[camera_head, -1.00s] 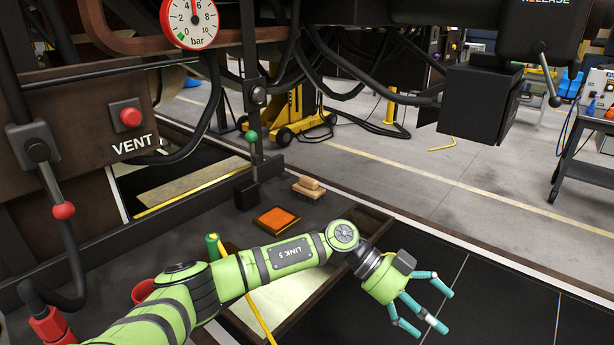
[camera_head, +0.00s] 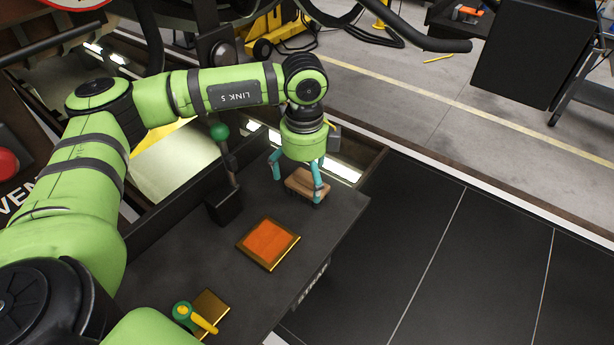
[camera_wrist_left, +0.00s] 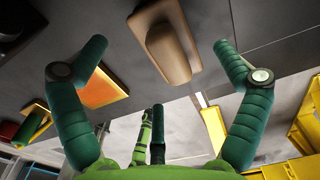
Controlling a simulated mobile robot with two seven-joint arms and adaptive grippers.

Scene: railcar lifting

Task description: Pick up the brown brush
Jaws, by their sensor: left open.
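The brown brush (camera_head: 306,185), a tan block with a raised rounded grip, lies on the dark bench top near its far right corner. My left gripper (camera_head: 297,182) points down over it, with its teal fingers spread on either side of the brush. In the left wrist view the brush (camera_wrist_left: 166,42) shows between the two open fingers (camera_wrist_left: 160,62), beyond their tips in the upper middle. I cannot tell whether any finger touches it. My right gripper is not in view.
An orange pad (camera_head: 268,243) in a gold frame lies nearer on the bench. A green-knobbed lever (camera_head: 220,132) on a black block stands left of the brush. A yellow-handled valve (camera_head: 195,317) is at the near edge. Dark floor panels (camera_head: 420,250) lie clear to the right.

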